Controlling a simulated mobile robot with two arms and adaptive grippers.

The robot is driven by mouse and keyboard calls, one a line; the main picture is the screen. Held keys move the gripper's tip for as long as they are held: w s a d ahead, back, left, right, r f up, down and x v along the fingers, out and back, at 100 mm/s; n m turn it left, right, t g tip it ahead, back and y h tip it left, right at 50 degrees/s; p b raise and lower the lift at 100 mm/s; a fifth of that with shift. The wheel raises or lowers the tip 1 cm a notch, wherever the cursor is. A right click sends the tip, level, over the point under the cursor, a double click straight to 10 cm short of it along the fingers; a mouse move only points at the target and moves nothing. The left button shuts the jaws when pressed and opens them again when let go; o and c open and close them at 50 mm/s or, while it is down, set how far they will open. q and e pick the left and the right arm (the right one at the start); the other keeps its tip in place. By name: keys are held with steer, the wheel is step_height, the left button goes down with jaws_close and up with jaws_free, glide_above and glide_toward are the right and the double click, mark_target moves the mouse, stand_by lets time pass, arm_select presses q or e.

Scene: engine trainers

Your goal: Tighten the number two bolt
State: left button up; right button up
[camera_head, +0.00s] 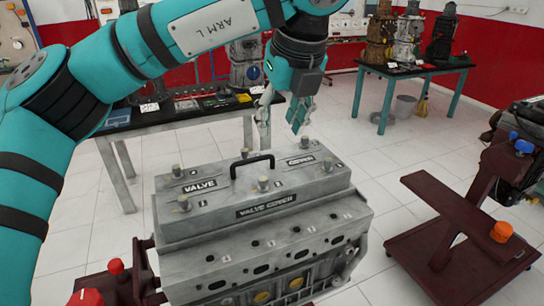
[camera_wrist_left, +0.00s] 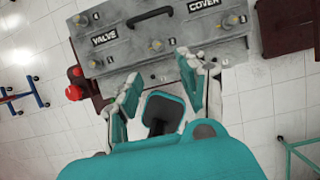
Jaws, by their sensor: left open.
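The grey valve cover (camera_head: 215,215) sits on the engine block (camera_head: 235,265), with a black handle (camera_head: 252,164) on top. Several brass-coloured bolts stand upright along it, such as the front middle bolt (camera_head: 263,184), the far right bolt (camera_head: 304,142) and the near right bolt (camera_head: 327,164). My left gripper (camera_head: 282,118) is open and empty, pointing down above the cover's far side. In the left wrist view its spread fingers (camera_wrist_left: 162,72) show below the cover (camera_wrist_left: 125,57). My right gripper is not in view.
A dark bench (camera_head: 180,116) with small parts stands behind the engine. Another table (camera_head: 420,68) with engine models is at the back right. A maroon stand (camera_head: 450,215) with an orange knob (camera_head: 502,231) is at the right. White tiled floor lies between them.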

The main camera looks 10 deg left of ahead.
arm_select(q)
steer(key=w, duration=0.1)
steer(key=p, duration=0.3)
glide_toward(263, 179)
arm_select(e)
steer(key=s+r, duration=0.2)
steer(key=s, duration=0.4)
arm_select(q)
steer(key=p+x, duration=0.2)
steer(key=x, duration=0.4)
steer(key=shift+f+p, duration=0.1)
steer(key=shift+p, duration=0.2)
steer(key=shift+x, duration=1.2)
jaws_close()
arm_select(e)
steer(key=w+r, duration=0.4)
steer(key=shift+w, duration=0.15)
